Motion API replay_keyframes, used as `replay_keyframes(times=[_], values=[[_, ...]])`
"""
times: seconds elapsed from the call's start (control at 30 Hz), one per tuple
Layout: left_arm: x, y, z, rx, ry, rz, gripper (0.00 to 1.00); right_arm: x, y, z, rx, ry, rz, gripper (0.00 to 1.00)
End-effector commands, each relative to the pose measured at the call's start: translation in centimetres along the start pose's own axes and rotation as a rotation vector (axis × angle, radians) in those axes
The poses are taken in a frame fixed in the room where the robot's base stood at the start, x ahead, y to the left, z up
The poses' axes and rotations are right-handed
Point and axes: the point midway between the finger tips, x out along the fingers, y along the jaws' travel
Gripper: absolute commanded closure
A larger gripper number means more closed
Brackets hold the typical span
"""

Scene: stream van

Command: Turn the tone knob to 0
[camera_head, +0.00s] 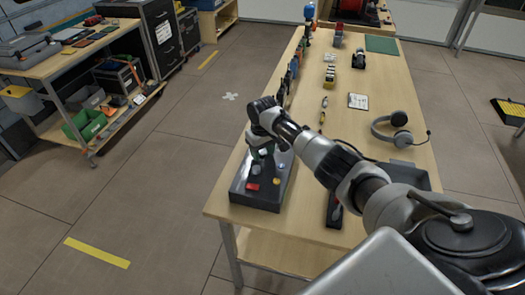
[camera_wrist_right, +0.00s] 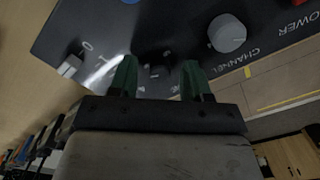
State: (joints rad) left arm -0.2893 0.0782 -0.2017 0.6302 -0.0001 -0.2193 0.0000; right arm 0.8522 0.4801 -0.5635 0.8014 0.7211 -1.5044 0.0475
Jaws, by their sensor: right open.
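A dark control box (camera_head: 262,190) stands on the near left part of the table, with a red button and several small knobs on top. My right gripper (camera_head: 260,150) is over the far part of the box and partly hides it. In the right wrist view the green-padded fingers of the gripper (camera_wrist_right: 158,72) are open, pointing at the dark panel (camera_wrist_right: 100,35). A small dark shape lies between them; I cannot tell whether it is a knob. A pale knob (camera_wrist_right: 70,66) sits left beside "0" and "1" marks. A grey round knob (camera_wrist_right: 227,33) sits right, near "CHANNEL". No "tone" label is readable.
Headphones (camera_head: 398,128) lie on the table (camera_head: 310,150) to the right, near a dark tray (camera_head: 408,174). A white card (camera_head: 358,101) and small items lie farther back. A row of small objects runs along the left table edge.

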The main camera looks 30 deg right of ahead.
Motion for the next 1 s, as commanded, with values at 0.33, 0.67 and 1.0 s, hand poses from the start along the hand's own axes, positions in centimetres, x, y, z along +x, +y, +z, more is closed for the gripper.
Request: replay_keyframes(times=[0.33, 0.67, 1.0], values=[[-0.1, 0.1, 1.4, -0.001, -0.022, 0.002, 1.00, 0.0, 0.0, 0.0, 0.000, -0.001, 0.000, 0.76], [-0.1, 0.0, 1.5, -0.002, -0.025, 0.000, 1.00, 0.0, 0.0, 0.0, -0.007, -0.001, 0.000, 1.00], [-0.5, 0.0, 1.4, -0.002, -0.024, 0.000, 1.00, -0.1, 0.0, 0.0, -0.145, -0.002, -0.001, 1.00]])
